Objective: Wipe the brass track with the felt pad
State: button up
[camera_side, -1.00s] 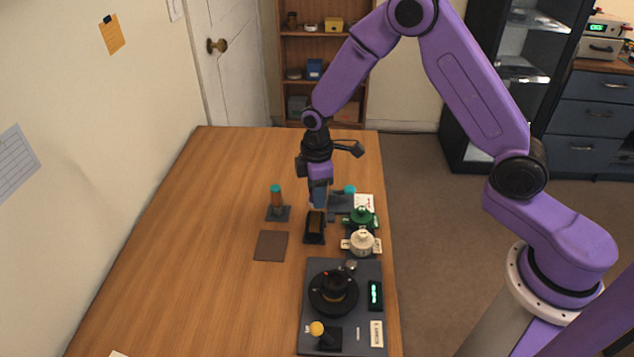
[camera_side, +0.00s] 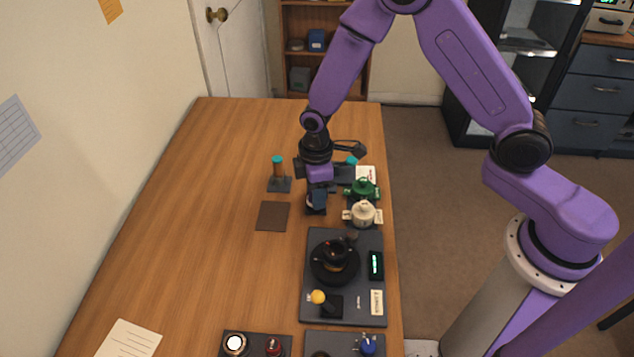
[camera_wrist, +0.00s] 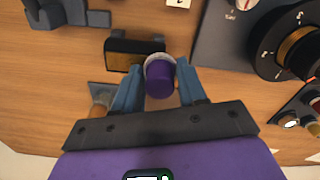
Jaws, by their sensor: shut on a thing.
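My gripper (camera_wrist: 158,92) is shut on the felt pad (camera_wrist: 160,84), a short purple cylinder with a pale grey rim at its far end. In the wrist view the pad overlaps the near right corner of a black block with a tan-gold face (camera_wrist: 128,61); I cannot tell whether they touch. In the side view my gripper (camera_side: 316,204) is over this block and mostly hides it. The brass track seems to be the gold band (camera_wrist: 297,48) in the round black lens part (camera_wrist: 262,36). That part also shows on a dark mat in the side view (camera_side: 322,271).
A yellow-knobbed lever (camera_side: 318,297) stands near the lens part.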

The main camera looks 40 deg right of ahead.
jog(key=shift+w+d, duration=2.35)
jog(key=shift+w+r, duration=0.1)
notch_tip(320, 180, up, 8)
jog(key=shift+d, duration=0.1)
